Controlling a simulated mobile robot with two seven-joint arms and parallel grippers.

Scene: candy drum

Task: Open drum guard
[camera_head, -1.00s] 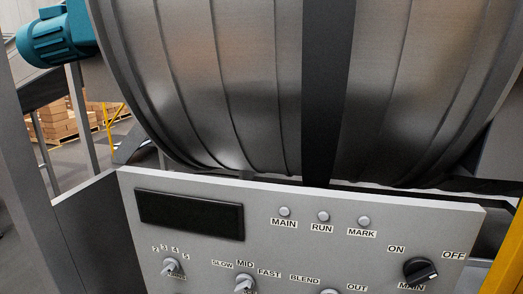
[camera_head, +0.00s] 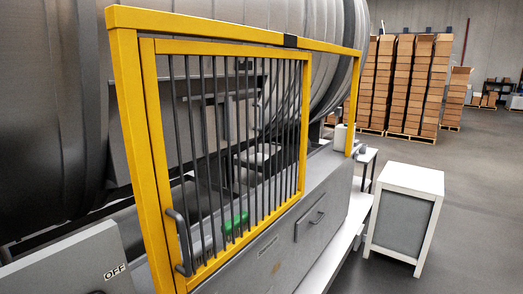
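The drum guard (camera_head: 156,150) is a yellow frame holding a barred gate of grey vertical bars, in front of the large grey metal drum (camera_head: 60,120). The gate looks shut within its outer frame. A grey vertical handle (camera_head: 181,242) is on the gate's lower left side. A small black piece (camera_head: 290,41) sits on the top rail. Something green (camera_head: 235,223) shows behind the lower bars. Neither of my grippers is in view.
The control panel's corner, marked OFF (camera_head: 116,270), is at lower left. A grey drawer front (camera_head: 310,222) is below the guard at right. A white-framed cabinet (camera_head: 405,210) stands on open floor at right. Stacked boxes (camera_head: 408,85) are farther back.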

